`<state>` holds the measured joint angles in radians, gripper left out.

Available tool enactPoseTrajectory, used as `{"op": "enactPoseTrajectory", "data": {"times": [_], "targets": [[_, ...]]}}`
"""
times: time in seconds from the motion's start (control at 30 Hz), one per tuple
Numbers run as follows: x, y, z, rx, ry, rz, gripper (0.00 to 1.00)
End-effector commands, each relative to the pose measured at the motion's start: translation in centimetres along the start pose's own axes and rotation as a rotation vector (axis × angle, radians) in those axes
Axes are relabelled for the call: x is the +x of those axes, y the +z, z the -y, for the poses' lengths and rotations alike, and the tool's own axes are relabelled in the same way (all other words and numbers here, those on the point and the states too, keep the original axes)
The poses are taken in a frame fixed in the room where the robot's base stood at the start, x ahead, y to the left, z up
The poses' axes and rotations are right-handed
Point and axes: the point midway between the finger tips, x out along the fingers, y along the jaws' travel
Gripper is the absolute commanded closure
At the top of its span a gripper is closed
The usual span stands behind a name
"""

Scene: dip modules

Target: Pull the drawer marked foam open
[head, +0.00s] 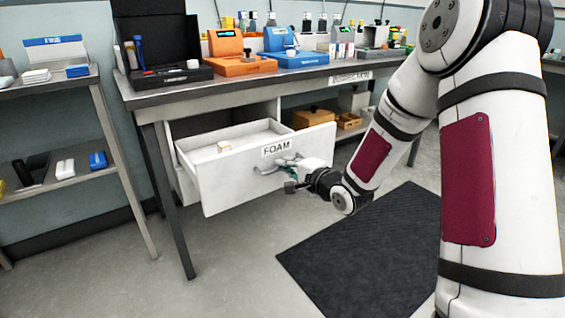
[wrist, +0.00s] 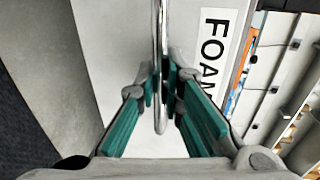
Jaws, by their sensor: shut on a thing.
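The drawer marked FOAM (head: 235,178) is white and stands pulled out from under the workbench, with its inside showing. Its label (head: 276,148) is on the front panel, and the label also shows turned sideways in the wrist view (wrist: 212,48). My gripper (head: 284,168) is at the drawer front, just below the label. In the wrist view its green-padded fingers (wrist: 164,92) are shut on the metal bar handle (wrist: 161,40). Part of the handle is hidden by the fingers.
The workbench (head: 240,84) carries a black case, an orange device, a blue device and bottles. A shelf with boxes (head: 325,115) is under it on the right. A side rack (head: 60,185) stands at left. A dark mat (head: 350,260) lies on otherwise clear floor.

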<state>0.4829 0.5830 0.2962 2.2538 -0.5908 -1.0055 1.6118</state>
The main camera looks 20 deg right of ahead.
Motion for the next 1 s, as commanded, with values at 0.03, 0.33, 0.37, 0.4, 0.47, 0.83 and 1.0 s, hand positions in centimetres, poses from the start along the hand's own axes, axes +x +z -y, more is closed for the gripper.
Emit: {"op": "enactPoseTrajectory", "data": {"times": [0.03, 0.33, 0.37, 0.4, 0.47, 0.83, 1.0], "targets": [[0.0, 0.0, 0.0, 0.001, 0.001, -0.001, 1.00], [0.0, 0.0, -0.1, 0.001, 0.001, -0.001, 0.70], [0.0, 0.0, -0.1, 0.001, 0.001, -0.001, 0.70], [0.0, 0.0, 0.0, 0.001, 0.000, -0.001, 0.70], [0.0, 0.0, 0.0, 0.001, 0.000, -0.001, 0.70], [-1.7, -0.1, 0.0, 0.001, 0.001, -0.003, 0.70], [-5.1, -0.1, 0.0, 0.001, 0.001, -0.005, 0.70]]}}
